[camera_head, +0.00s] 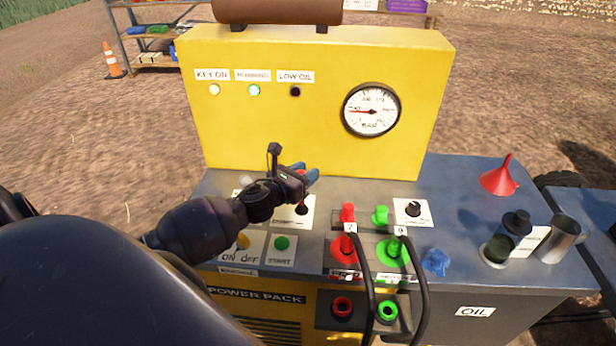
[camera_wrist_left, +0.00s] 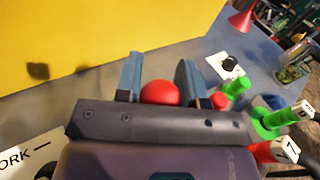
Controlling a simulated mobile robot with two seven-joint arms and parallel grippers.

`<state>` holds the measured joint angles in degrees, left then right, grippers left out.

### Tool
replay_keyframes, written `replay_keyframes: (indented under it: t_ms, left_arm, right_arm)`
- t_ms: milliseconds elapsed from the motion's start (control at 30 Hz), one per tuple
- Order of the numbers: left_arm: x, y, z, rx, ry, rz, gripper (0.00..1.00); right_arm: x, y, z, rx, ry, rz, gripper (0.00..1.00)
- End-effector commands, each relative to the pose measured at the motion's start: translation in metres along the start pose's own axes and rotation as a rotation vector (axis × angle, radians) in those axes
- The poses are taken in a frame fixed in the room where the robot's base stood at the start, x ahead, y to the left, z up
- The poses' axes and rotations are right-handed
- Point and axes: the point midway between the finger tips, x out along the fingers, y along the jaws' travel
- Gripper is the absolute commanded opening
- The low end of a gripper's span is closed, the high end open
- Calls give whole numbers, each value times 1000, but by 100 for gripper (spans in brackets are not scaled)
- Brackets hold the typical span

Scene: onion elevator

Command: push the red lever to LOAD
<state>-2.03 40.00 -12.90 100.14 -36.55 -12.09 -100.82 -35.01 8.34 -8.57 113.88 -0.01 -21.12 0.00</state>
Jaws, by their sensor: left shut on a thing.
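The red lever's round knob (camera_wrist_left: 160,93) sits between the two blue fingers of my left gripper (camera_wrist_left: 160,80) in the left wrist view. In the head view my left gripper (camera_head: 308,174) is shut on the knob and covers most of it. The lever rises from a white plate (camera_head: 308,203) on the grey deck, left of the red and green couplings. Part of the plate's label, "ORK" (camera_wrist_left: 15,157), shows in the left wrist view. The LOAD marking is hidden or unreadable, so I cannot tell the lever's position against it. My right gripper is not in view.
The yellow panel (camera_head: 300,125) with lamps and a gauge (camera_head: 371,110) stands behind the gripper. Red (camera_head: 344,246) and green (camera_head: 393,251) couplings with black hoses are to the right. A red funnel (camera_head: 502,177) and metal cup (camera_head: 562,238) stand further right.

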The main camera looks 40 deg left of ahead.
Motion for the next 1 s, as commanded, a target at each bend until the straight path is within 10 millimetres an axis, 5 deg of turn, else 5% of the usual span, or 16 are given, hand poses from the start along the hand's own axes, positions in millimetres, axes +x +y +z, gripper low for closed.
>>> replay_keyframes:
  t_ms: [267, 733, 1000]
  left_arm:
    - [21, 17, -2, 3, 2, 4, 0]
    - [39, 31, -10, -45, 78, 5, 0]
    - [41, 33, -15, -67, 109, 5, 0]
  right_arm:
    - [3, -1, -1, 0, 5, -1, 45]
    - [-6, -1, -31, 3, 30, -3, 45]
    - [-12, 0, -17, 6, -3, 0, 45]
